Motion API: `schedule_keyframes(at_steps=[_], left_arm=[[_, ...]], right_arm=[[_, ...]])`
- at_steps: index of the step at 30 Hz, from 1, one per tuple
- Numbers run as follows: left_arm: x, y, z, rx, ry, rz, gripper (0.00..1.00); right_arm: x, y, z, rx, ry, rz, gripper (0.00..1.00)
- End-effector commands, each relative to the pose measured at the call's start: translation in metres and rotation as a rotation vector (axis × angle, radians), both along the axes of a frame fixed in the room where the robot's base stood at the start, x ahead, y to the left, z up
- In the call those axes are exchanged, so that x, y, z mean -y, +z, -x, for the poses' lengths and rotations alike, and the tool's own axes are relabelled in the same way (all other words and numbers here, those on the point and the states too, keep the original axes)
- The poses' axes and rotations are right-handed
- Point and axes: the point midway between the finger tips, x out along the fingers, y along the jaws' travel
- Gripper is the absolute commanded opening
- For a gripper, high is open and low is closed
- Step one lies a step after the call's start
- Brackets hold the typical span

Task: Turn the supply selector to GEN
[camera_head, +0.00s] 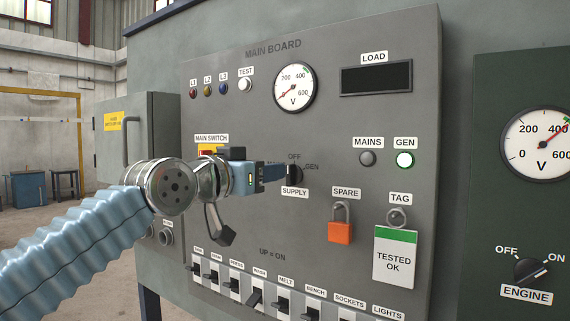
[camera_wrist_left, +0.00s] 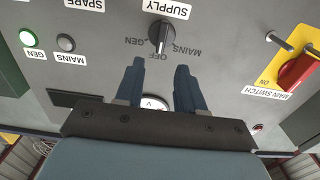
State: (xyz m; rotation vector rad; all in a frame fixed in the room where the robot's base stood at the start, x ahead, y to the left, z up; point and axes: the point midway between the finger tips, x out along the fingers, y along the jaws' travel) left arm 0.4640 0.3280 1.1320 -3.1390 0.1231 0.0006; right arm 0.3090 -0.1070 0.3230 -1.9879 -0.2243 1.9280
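The supply selector (camera_head: 293,174) is a small black knob on the grey main board, above the SUPPLY label. In the left wrist view, which is upside down, the selector (camera_wrist_left: 160,37) stands upright in line with OFF, with GEN and MAINS marked to either side. My left gripper (camera_head: 277,172) reaches in from the left, close to the selector. In the wrist view its two blue fingers (camera_wrist_left: 158,77) are apart and empty, with the knob just beyond the tips, near the gap. I cannot tell if anything touches. My right gripper is in neither view.
The GEN lamp (camera_head: 404,160) glows green; the MAINS lamp (camera_head: 367,158) is dark. An orange padlock (camera_head: 340,226) and a TESTED OK tag (camera_head: 395,256) hang right of the selector. The red main switch (camera_wrist_left: 297,71) sticks out beside it. Several breakers line the bottom.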

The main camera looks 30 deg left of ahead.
Motion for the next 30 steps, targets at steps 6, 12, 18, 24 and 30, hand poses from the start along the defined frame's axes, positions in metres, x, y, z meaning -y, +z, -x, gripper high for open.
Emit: schedule_keyframes(at_steps=[6, 12, 18, 24, 30], left_arm=[[0.004, 0.001, -0.044, -0.002, -0.001, 0.0, 0.38], [0.005, 0.0, -0.063, -0.001, 0.0, 0.0, 0.38], [0.005, 0.0, -0.065, 0.001, 0.0, 0.0, 0.38], [0.005, 0.0, -0.065, 0.0, 0.0, 0.0, 0.24], [0.005, 0.0, -0.065, 0.0, 0.0, 0.0, 0.0]], right_arm=[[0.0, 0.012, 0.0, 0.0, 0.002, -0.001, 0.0], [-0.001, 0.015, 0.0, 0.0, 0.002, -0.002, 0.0], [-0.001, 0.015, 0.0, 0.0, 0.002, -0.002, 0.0], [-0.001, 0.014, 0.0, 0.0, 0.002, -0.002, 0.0], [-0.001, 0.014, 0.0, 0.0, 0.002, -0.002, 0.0]])
